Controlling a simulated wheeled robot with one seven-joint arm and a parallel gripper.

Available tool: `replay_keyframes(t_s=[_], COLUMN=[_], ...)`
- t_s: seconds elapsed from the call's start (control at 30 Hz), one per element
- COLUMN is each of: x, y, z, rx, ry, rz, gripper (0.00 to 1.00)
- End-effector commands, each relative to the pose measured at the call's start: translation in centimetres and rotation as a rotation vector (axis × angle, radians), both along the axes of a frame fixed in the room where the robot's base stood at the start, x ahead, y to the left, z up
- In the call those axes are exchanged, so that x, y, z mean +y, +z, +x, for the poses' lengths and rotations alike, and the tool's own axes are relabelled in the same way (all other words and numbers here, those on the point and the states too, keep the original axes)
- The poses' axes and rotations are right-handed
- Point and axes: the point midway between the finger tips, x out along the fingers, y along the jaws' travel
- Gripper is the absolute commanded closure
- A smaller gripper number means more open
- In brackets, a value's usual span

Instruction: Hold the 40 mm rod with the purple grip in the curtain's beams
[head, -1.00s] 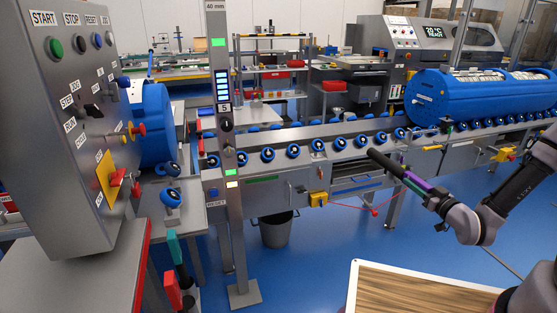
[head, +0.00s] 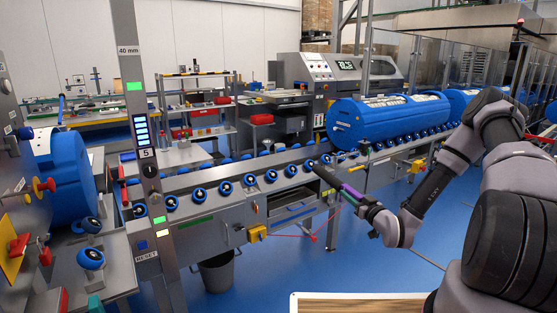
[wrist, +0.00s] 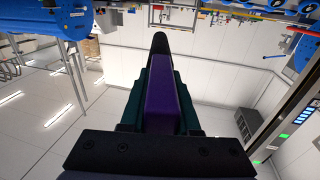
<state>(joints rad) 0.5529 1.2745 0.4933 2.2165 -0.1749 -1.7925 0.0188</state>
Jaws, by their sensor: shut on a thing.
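My gripper (head: 352,193) is shut on the purple grip of a dark rod (head: 326,177). The rod points up and left in the head view, over the front of the conveyor. In the wrist view the purple grip (wrist: 167,105) lies between the green finger pads, with the dark rod end (wrist: 160,42) beyond. The curtain's post (head: 150,185) stands upright to the left, labelled 40 mm. It shows a green lamp at the top, lit blue bars, a "5" and a smaller green lamp lower down. The rod tip is well to the right of the post in the picture. The beams themselves are not visible.
A roller conveyor (head: 225,215) runs behind the rod, carrying blue tubs (head: 375,122). A yellow box (head: 257,234) with a red cord hangs on its front. A grey bin (head: 216,272) is below. A wooden-topped surface (head: 400,305) is at the bottom edge. Blue floor is open between.

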Motion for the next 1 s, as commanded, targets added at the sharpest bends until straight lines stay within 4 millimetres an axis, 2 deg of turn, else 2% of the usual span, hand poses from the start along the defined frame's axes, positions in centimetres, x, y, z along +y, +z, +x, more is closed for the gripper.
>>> replay_keyframes(t_s=[0.03, 0.2, 0.4, 0.77, 1.0], x=[-1.1, -4.7, -7.2, -7.5, -7.5], y=[1.2, 4.2, 5.9, 6.1, 8.3], z=[0.6, 1.8, 1.9, 1.8, -2.7], rx=[-0.005, 0.0, 0.02, 0.025, 0.026], ry=[-0.066, -0.276, -0.409, -0.429, -0.428], rz=[0.007, 0.005, -0.009, -0.012, -0.011], gripper=[1.0, 1.0, 1.0, 1.0, 1.0])
